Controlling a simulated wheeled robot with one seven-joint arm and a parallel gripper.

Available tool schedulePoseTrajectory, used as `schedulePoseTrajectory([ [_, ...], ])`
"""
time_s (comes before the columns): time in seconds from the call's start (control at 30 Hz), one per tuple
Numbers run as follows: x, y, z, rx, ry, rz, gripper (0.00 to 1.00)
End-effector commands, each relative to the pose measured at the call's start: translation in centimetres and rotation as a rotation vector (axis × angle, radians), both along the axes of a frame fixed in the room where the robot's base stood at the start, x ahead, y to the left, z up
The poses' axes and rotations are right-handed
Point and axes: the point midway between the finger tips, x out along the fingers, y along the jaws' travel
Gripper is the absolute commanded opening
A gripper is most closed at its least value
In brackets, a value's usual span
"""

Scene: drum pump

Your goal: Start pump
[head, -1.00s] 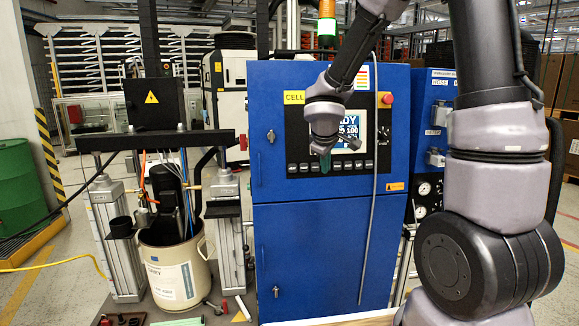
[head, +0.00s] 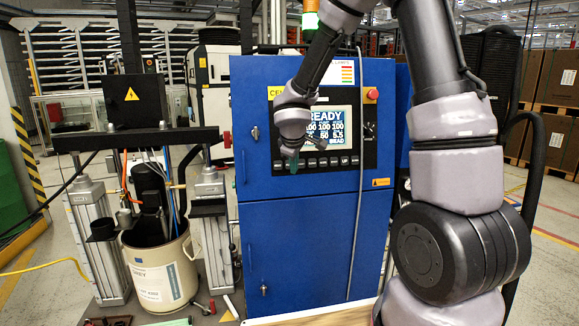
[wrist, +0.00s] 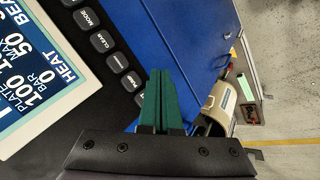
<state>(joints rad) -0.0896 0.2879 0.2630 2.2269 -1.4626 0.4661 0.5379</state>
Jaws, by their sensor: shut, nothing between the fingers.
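The blue cabinet (head: 305,235) stands in the middle of the head view. Its control panel has a lit screen (head: 327,128) reading READY and BEAD, with a row of dark buttons (head: 330,162) below. The wrist view shows labelled buttons, among them MODE, CLEAR (wrist: 103,41) and one apparently reading PUMP (wrist: 130,81). My gripper (head: 294,167) is at the left end of the button row. Its green fingers (wrist: 160,73) are shut and empty, beside the PUMP button in the wrist view. Whether they touch the panel I cannot tell.
A red button (head: 373,94) sits at the panel's upper right. A thin grey hose (head: 358,210) hangs down the cabinet front. Left of the cabinet, a beige drum (head: 160,268) stands under the pump frame (head: 150,140). A yellow hose (head: 45,266) lies on the floor.

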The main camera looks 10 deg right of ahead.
Motion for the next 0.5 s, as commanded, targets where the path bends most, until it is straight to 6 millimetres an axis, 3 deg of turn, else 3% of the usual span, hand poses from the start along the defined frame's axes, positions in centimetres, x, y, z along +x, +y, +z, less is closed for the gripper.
schedulePoseTrajectory([
  [0.23,3.4,0.0,-0.7,0.000,0.000,0.000,0.00],
  [0.5,5.3,0.0,-1.0,0.001,0.000,-0.001,0.00],
])
